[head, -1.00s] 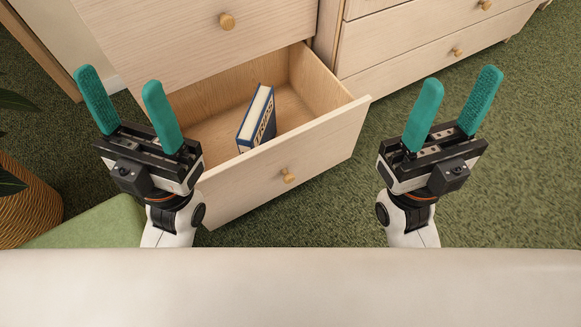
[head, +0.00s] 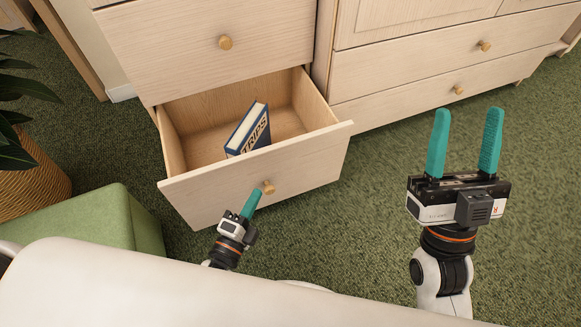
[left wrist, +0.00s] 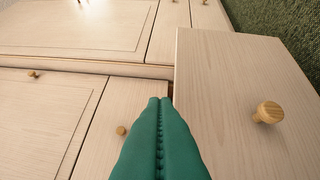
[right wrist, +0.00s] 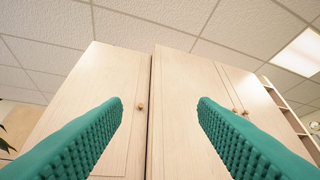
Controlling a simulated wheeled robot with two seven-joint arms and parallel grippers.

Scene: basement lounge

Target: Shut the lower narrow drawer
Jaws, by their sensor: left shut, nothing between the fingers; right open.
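The lower narrow drawer (head: 225,195) is pulled well out in the head view, with a round wooden knob (head: 268,187) on its front. A blue book (head: 248,130) stands tilted inside it. My left gripper (head: 252,203) is shut and empty in front of the drawer front, close to the knob. I cannot tell whether the fingertips touch the front. In the left wrist view the shut fingers (left wrist: 160,105) show beside the drawer front (left wrist: 225,100) and its knob (left wrist: 268,112). My right gripper (head: 464,142) is open and empty, raised over the carpet at the right.
A closed drawer (head: 205,45) sits directly above the open one. A wider chest with closed drawers (head: 400,85) stands to the right. A green stool (head: 95,225) and a plant in a woven basket (head: 35,180) are at the left. The carpet (head: 350,235) at centre right is clear.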

